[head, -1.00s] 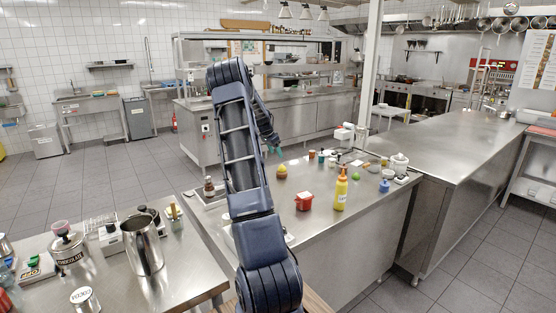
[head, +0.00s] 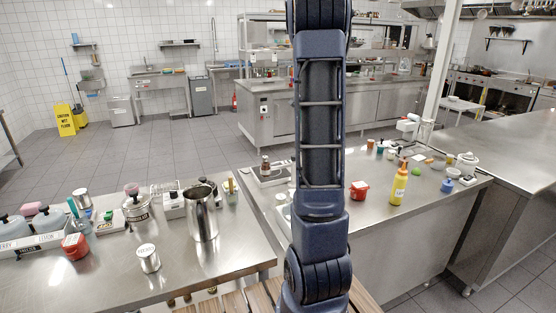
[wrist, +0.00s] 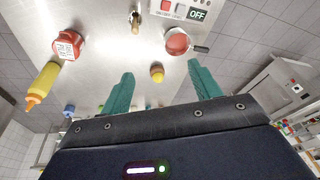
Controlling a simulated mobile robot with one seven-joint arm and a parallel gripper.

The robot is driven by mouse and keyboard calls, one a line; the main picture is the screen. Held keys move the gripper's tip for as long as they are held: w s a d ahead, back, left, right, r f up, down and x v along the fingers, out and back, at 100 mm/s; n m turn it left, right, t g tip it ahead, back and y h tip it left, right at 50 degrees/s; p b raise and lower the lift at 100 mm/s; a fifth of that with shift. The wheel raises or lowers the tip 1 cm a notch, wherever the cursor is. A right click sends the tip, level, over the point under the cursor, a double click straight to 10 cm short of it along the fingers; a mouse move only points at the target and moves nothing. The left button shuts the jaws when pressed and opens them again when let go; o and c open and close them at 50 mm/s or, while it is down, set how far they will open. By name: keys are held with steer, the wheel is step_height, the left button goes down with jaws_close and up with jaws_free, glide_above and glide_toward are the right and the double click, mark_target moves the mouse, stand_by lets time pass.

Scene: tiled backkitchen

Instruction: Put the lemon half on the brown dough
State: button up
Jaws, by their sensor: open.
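My gripper (wrist: 160,69) shows in the wrist view with its two teal fingers wide apart and nothing held between them. I cannot make out the brown dough for certain in either view. In the head view, my arm stands upright across the middle and hides part of the table; the gripper is out of that picture.
A small pan (wrist: 178,42) shows in the wrist view. A steel jug (head: 201,215) stands on the left table.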

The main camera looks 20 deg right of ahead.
steer(key=s+a+r+n+t+y, duration=0.1)
steer(key=s+a+r+n, duration=0.3)
steer(key=s+a, duration=0.8)
steer(key=s+a+r+n+t+y, duration=0.15)
steer(key=s+a+n, duration=0.35)
steer(key=s+a, duration=0.6)
steer(key=s+a+f+n, duration=0.3)
steer(key=s+a, duration=0.3)
steer(key=s, duration=0.4)
steer(key=shift+s+f+n, duration=0.15)
steer(key=shift+s+n, duration=0.1)
steer(key=shift+n, duration=0.15)
